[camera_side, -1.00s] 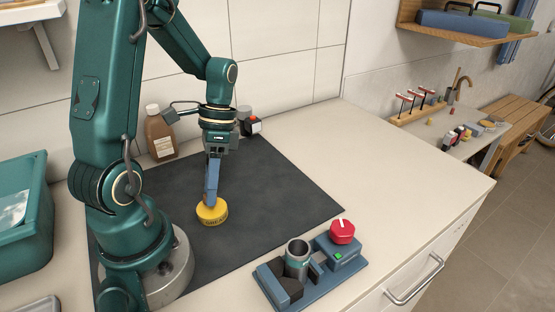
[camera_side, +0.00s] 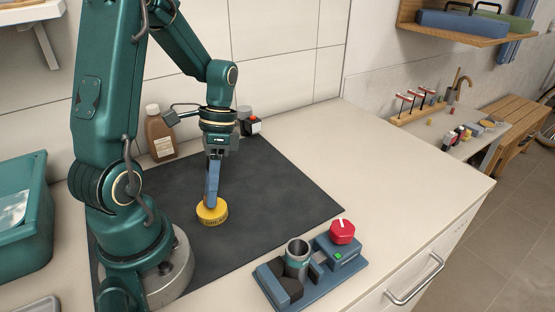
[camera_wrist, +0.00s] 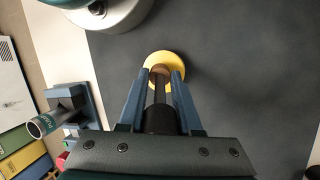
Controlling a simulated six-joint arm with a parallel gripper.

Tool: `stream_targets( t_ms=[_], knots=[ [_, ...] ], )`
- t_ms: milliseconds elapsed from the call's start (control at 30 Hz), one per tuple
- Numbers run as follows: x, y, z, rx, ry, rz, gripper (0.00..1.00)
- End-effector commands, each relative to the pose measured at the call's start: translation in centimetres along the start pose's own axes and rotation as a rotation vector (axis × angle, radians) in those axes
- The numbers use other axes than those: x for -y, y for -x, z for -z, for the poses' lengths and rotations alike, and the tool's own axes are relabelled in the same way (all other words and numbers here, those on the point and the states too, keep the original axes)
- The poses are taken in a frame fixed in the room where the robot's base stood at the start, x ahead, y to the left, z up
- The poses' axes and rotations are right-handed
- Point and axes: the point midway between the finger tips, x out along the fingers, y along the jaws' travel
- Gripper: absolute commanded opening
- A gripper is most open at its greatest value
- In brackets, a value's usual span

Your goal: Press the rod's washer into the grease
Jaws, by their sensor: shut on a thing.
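A round yellow tin (camera_side: 213,213) stands on the dark mat, and its printed side shows in the side view. My gripper (camera_side: 210,198) points down just over the tin's opening. In the wrist view my gripper's (camera_wrist: 158,78) two blue fingers are shut on a dark rod (camera_wrist: 160,92) between them. The rod's lower end reaches toward the brown area inside the yellow tin (camera_wrist: 152,57). The washer and the grease cannot be told apart, and I cannot tell whether they touch.
A blue fixture (camera_side: 283,287) with a metal cup (camera_side: 297,262) and a red knob (camera_side: 342,231) stands at the front right of the mat (camera_side: 290,190). A brown bottle (camera_side: 159,137) stands behind. The mat right of the tin is clear.

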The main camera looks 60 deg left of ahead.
Motion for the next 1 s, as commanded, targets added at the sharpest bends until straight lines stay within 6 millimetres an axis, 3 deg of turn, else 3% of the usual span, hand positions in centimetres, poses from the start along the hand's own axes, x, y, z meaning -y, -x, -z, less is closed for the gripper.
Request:
stream_targets(
  t_ms=[1000],
  knots=[
    [0.22, -0.85, 0.22, 0.000, 0.000, 0.000, 0.00]
  ],
)
